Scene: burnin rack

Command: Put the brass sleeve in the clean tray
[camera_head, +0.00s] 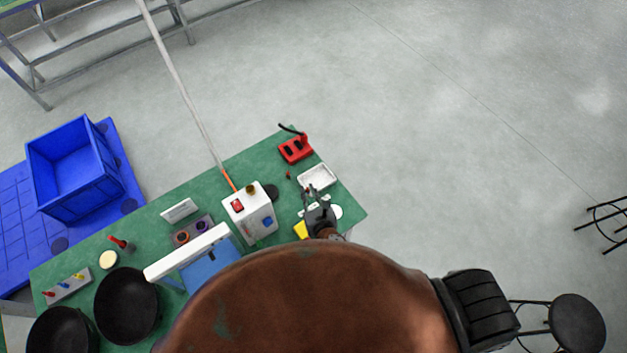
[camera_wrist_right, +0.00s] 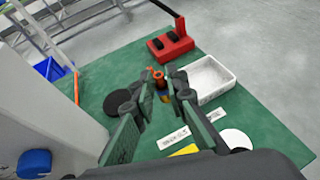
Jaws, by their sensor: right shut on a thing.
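My right gripper (camera_head: 311,192) is over the green table's right part, just in front of the white tray. In the right wrist view its fingers (camera_wrist_right: 160,92) are shut on a small brass-orange piece, the brass sleeve (camera_wrist_right: 164,98), which is partly hidden between the fingertips. The clean tray, a shallow white open tray (camera_head: 317,176), lies just beyond the gripper; in the right wrist view (camera_wrist_right: 207,79) it is right of the fingertips and looks empty. My left gripper is not in view.
A white box (camera_head: 248,214) with coloured buttons stands left of the gripper. A black disc (camera_head: 270,192) lies beside it. A red holder (camera_head: 295,150) stands behind the tray. A small red peg (camera_head: 289,175) is between. A white disc (camera_wrist_right: 236,139) and labels lie nearby.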

